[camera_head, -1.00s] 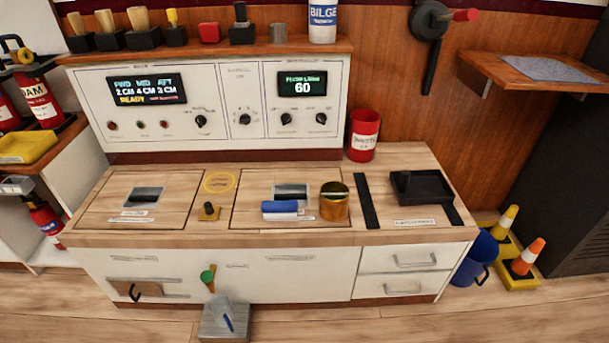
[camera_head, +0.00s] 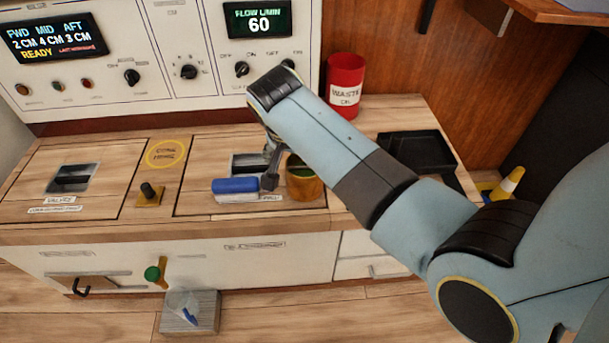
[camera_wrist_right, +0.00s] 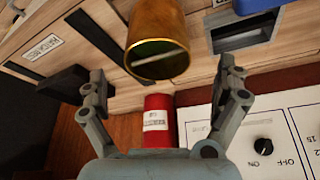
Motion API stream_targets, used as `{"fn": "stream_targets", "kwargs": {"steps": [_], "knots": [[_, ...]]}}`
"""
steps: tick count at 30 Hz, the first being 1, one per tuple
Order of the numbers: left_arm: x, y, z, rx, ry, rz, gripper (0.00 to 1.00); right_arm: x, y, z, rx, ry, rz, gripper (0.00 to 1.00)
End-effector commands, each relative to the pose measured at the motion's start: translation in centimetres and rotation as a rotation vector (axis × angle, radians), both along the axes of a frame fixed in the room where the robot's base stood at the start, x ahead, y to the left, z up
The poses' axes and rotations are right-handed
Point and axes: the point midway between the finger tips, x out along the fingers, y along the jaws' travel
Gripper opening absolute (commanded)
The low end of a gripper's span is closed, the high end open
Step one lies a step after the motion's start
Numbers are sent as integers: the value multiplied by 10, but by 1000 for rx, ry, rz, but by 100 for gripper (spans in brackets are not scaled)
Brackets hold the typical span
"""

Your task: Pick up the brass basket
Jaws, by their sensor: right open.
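The brass basket (camera_head: 304,181) is a round, open-topped container on the wooden counter, right of the blue-and-white block. My arm hides part of its top in the head view. In the right wrist view the basket (camera_wrist_right: 156,40) shows at the top centre, its open mouth towards the camera with a thin pale bar across it. My right gripper (camera_head: 271,172) is beside the basket's left side in the head view. In the right wrist view the right gripper (camera_wrist_right: 165,82) is open and empty, its fingers spread wide with the basket beyond them. My left gripper is not in view.
A blue-and-white block (camera_head: 236,189) lies just left of the basket, by a recessed hatch handle. A red waste can (camera_head: 345,88) stands behind, against the wall. A black tray (camera_head: 417,152) sits to the right. A short black knob (camera_head: 149,191) stands farther left.

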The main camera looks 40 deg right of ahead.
Motion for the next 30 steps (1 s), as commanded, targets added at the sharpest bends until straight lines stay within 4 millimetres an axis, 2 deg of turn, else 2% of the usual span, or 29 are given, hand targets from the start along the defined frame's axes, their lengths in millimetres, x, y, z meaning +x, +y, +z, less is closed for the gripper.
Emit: {"fn": "stream_targets", "kwargs": {"steps": [1, 4, 8, 11, 15, 23, 30], "knots": [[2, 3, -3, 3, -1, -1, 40, 1, -2, -7, 0, 0, 0, 100], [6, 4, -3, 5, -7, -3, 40, 3, -4, -11, 0, 0, 1, 100], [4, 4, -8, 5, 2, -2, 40, 5, -10, -21, -2, 1, 1, 100], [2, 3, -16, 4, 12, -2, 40, 8, -17, -36, -2, 2, 2, 100], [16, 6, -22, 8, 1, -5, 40, 13, -24, -55, 0, 3, 3, 100], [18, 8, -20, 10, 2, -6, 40, 15, -26, -56, 2, -1, 4, 100], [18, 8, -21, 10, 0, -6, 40, 15, -26, -56, 1, 0, 4, 69]]}}
